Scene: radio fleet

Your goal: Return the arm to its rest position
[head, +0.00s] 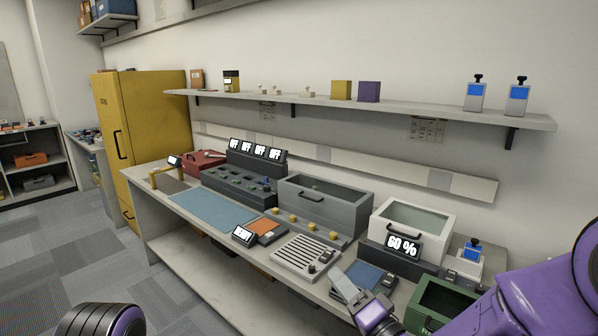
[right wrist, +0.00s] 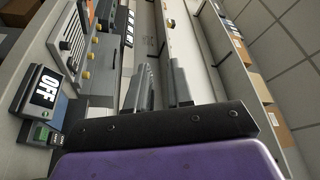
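My right arm (head: 520,300) is purple and reaches in from the lower right in the head view. Its gripper (head: 354,286) is above the front edge of the workbench, near a blue pad (head: 366,274). In the right wrist view the two grey fingers of the gripper (right wrist: 160,88) stand apart with nothing between them, so it is open and empty. A purple and black part of my body shows at the lower left of the head view. My left gripper is not in view.
The workbench (head: 172,216) holds a grey bin (head: 325,207), a white bin (head: 410,218), a green bin (head: 447,303), a slotted tray (head: 300,258) and several displays. A shelf (head: 420,108) runs above. Open floor (head: 60,235) lies at the left.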

